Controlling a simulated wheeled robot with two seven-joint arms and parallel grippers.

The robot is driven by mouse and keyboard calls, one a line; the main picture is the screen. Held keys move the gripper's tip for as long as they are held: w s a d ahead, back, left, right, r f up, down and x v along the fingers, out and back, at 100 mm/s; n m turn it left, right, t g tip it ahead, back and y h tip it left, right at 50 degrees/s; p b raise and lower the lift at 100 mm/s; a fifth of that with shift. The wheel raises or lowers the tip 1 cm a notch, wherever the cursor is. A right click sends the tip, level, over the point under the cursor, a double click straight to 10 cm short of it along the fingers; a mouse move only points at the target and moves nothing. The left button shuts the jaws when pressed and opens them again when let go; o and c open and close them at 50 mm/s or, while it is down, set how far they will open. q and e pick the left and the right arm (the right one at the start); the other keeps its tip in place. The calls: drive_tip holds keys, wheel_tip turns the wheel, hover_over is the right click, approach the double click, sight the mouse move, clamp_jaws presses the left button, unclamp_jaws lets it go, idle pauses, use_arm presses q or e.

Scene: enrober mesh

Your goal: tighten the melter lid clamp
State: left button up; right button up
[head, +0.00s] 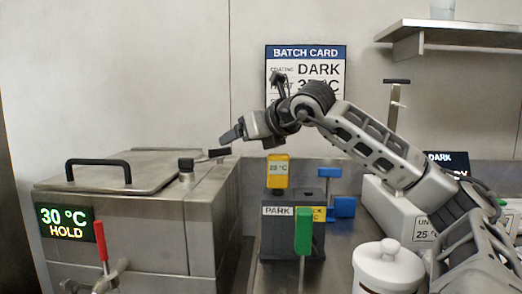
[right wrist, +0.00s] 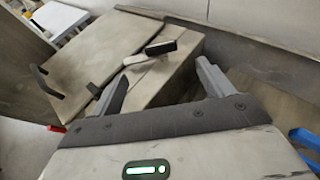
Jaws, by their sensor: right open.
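The melter (head: 150,235) is a steel box at the left, with a flat lid (head: 125,172) lying on it. In the right wrist view, the fingers (right wrist: 160,82) stand wide apart. My left gripper is not in view.
The lid has a black handle (head: 98,164). The display (head: 66,222) reads 30 °C HOLD, with a red-handled valve (head: 102,240) below. A white lidded jar (head: 387,270) stands at front right.

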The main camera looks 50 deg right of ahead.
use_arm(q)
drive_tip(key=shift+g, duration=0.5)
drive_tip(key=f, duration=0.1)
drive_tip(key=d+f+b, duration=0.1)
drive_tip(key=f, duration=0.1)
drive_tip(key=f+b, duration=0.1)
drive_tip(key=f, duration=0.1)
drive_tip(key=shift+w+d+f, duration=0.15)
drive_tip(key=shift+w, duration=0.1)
use_arm(e)
drive_tip(key=v, duration=0.5)
